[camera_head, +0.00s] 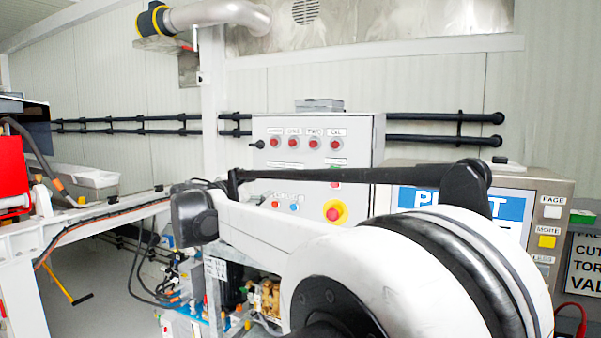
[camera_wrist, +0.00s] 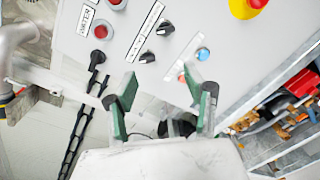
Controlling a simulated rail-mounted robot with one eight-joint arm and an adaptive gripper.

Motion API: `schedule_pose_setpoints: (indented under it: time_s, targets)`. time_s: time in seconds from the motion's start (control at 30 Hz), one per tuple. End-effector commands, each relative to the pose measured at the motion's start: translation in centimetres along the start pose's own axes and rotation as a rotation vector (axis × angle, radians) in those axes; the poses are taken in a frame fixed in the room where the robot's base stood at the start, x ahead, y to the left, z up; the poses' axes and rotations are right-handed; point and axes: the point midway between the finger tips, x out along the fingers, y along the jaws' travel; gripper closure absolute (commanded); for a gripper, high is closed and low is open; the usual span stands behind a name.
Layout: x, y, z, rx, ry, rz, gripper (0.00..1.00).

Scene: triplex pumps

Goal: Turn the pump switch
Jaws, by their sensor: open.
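The light grey control panel (camera_head: 355,150) stands on the far side of my arm in the head view and fills the upper part of the wrist view (camera_wrist: 225,45). Two black rotary switches (camera_wrist: 147,57) (camera_wrist: 165,28) show in the wrist view beside label strips; the lettering is too small to tell which is the pump switch. My gripper (camera_wrist: 168,95) is open and empty, its green-padded fingers apart. The fingertips lie below the nearer switch in the picture, and no contact shows. In the head view my arm covers the panel's lower part, and my gripper cannot be made out.
A red emergency button on yellow (camera_head: 336,211) and red lights (camera_head: 314,144) are on the panel. A blue button (camera_wrist: 203,54) sits right of the switches in the wrist view. Black pipes (camera_head: 430,139) run along the wall. A PAGE/MORE display box (camera_head: 555,190) stands right.

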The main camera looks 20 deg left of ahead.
Motion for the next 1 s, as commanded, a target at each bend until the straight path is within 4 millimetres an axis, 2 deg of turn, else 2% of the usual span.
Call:
schedule_pose_setpoints:
  time_s: [0.1,0.27,0.47,0.9,1.0]
  targets:
    - [-0.9,1.7,-1.5,-0.035,-0.009,0.034,0.52]
    - [-0.6,2.2,-2.0,-0.049,-0.015,0.047,0.52]
    - [2.2,2.2,-1.9,-0.048,-0.015,0.045,0.52]
    - [10.1,2.6,-1.7,-0.047,-0.014,0.045,0.52]
    - [11.2,2.7,-1.8,-0.047,-0.014,0.045,0.52]
